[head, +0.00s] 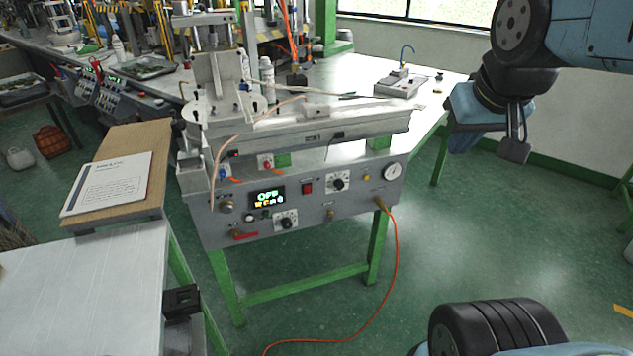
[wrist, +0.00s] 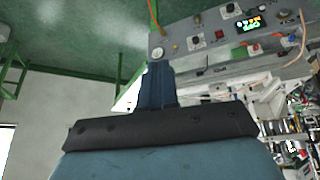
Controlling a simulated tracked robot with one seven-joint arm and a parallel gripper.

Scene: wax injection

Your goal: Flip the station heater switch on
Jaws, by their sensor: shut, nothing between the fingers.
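The wax station's grey control panel (head: 240,222) faces me in the middle of the head view. Its small display (head: 267,197) reads OFF in green. A red rocker switch (head: 307,188) sits right of the display, and I take it for the heater switch. It also shows in the wrist view (wrist: 219,34), where the panel appears upside down. My gripper (head: 463,138) is at the right, apart from the panel. In the wrist view, its dark blue fingers (wrist: 157,70) are together and empty, with the panel beyond them.
Two dials (head: 338,181) (head: 287,221), a gauge (head: 392,171) and a red lever (head: 245,235) crowd the panel. An orange hose (head: 396,260) hangs from its right side. Floor to the right of the station is clear.

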